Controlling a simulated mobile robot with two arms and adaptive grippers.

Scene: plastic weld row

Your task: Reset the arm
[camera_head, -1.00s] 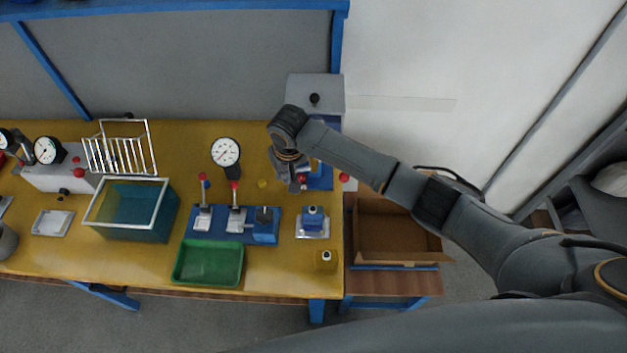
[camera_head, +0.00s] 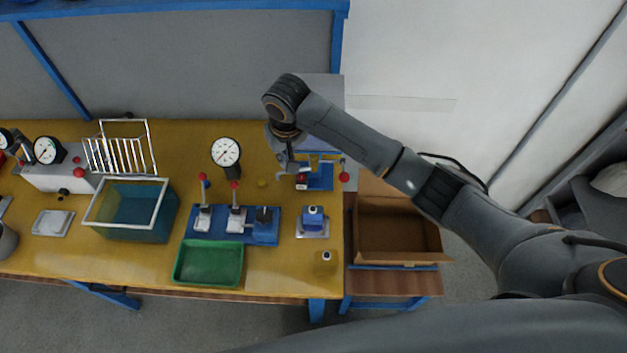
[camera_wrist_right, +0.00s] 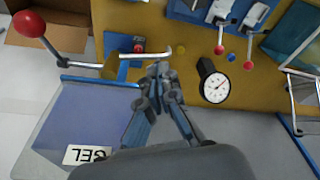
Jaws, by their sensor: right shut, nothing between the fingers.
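My right arm reaches in from the right in the head view. Its gripper (camera_head: 285,163) hangs over the back right of the yellow workbench (camera_head: 60,262), in front of a grey and blue press (camera_head: 324,176) with a red-knobbed lever (camera_head: 344,176). In the right wrist view the gripper (camera_wrist_right: 158,72) has its fingertips together with nothing between them. The press's grey-blue housing (camera_wrist_right: 85,125) and red knob (camera_wrist_right: 29,23) lie to its left in that view. My left gripper is not in view.
A dial gauge (camera_head: 226,152) stands left of my gripper. A blue lever fixture (camera_head: 220,226), a green tray (camera_head: 208,263), a teal bin (camera_head: 130,212) and a wire rack (camera_head: 120,150) occupy the bench. A cardboard box (camera_head: 398,232) stands right of it.

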